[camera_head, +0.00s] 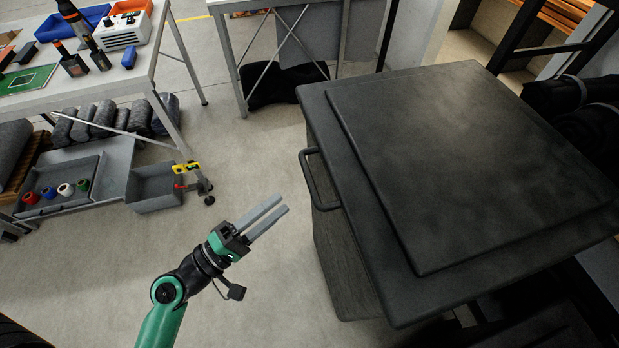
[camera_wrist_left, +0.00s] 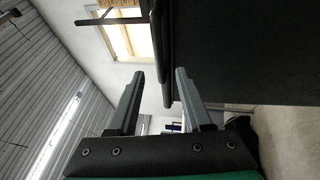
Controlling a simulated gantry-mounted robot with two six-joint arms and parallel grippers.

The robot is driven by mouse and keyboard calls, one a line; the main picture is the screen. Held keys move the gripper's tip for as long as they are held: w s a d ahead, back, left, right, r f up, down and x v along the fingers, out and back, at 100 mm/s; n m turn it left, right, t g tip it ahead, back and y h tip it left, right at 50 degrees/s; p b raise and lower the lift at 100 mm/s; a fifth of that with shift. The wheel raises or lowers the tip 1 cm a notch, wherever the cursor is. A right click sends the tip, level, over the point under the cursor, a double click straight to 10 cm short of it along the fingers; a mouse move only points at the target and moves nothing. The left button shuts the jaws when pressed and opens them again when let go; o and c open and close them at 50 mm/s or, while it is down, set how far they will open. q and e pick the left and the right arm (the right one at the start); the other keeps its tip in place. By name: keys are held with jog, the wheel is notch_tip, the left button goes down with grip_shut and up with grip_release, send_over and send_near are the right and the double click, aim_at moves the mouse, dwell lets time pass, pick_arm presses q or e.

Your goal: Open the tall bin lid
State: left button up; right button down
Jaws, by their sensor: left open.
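The tall bin (camera_head: 340,262) is black and stands at the right in the head view. Its dark lid (camera_head: 470,150) lies flat and closed on top. A loop handle (camera_head: 316,180) sticks out from the lid's left side. My left gripper (camera_head: 279,205) is open and empty, left of the handle and apart from it. In the left wrist view, the two grey fingers of my left gripper (camera_wrist_left: 158,80) point toward the dark bin (camera_wrist_left: 240,50), and the handle (camera_wrist_left: 164,60) shows as a dark bar beyond and between them. My right gripper is not in view.
A workbench (camera_head: 150,55) with tools and a blue bin (camera_head: 70,22) stands at the upper left. Below it are a grey tray with spools (camera_head: 60,190) and an open grey box (camera_head: 154,188). The floor (camera_head: 235,150) between bench and bin is clear.

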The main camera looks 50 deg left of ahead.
aim_at(310, 178)
pick_arm(q)
jog(key=w+p, duration=0.1)
jog(key=w, duration=0.2)
jog(key=w+r, duration=0.1)
jog(key=w, duration=0.1)
jog(key=w+r+p, duration=0.1)
jog(key=w, duration=0.2)
jog(key=shift+w+d+p, duration=0.15)
jog(key=shift+w+p, duration=0.15)
jog(key=shift+w, duration=0.05)
jog(key=shift+w+f, duration=0.1)
jog(key=shift+w, duration=0.3)
grip_shut()
dwell(0.5)
